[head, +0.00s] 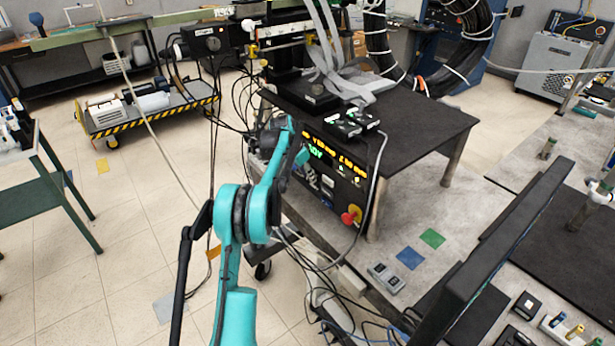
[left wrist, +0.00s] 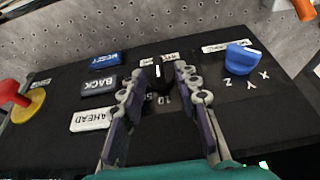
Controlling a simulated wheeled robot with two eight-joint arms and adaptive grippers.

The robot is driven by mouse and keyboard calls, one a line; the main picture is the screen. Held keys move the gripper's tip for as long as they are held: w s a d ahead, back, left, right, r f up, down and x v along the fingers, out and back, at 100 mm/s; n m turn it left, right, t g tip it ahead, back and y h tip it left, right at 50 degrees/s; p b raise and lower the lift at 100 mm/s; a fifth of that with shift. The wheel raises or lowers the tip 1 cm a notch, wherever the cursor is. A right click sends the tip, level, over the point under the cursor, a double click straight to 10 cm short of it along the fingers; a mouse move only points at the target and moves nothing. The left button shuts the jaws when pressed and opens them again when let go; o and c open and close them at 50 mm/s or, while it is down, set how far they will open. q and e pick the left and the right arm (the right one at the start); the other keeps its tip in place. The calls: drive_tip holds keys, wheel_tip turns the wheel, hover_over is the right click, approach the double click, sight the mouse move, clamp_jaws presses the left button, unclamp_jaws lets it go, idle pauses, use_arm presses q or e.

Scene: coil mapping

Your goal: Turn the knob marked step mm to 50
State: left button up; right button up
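The step knob (left wrist: 160,76) is a small black knob with a white pointer line on the black control panel (left wrist: 60,150), in the left wrist view. White numbers, one reading 10, are printed beside it and partly covered. My left gripper (left wrist: 162,72) has its two fingers on either side of this knob, with a gap between them; contact with the knob is not clear. In the head view the left arm reaches the control box (head: 345,190), and the gripper (head: 301,156) covers part of its front. Lit display digits (head: 338,155) show there, too small to read surely. The right gripper is not in view.
On the panel, a blue knob (left wrist: 240,57) marked X, Y, Z sits to the right. A BACK button (left wrist: 98,84), a white AHEAD button (left wrist: 90,119) and a blue button (left wrist: 106,59) sit left. A red knob on a yellow base (left wrist: 28,108) is at the far left.

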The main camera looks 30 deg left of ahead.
use_arm(q)
clamp_jaws()
drive_tip(key=shift+s+d+f+m+t+y+b, duration=0.15)
drive_tip(key=shift+d+m+t+y+b, duration=0.35)
drive_tip(key=shift+y, duration=0.75)
drive_tip(key=shift+s+d+f+m+t+y+b, duration=0.15)
drive_tip(key=shift+t+y+b, duration=0.45)
drive_tip(key=shift+y, duration=0.7)
drive_tip(key=shift+s+d+f+m+t+y+b, duration=0.1)
drive_tip(key=shift+d+m+t+y+b, duration=0.25)
drive_tip(key=shift+t+y, duration=0.7)
drive_tip(key=shift+y, duration=0.3)
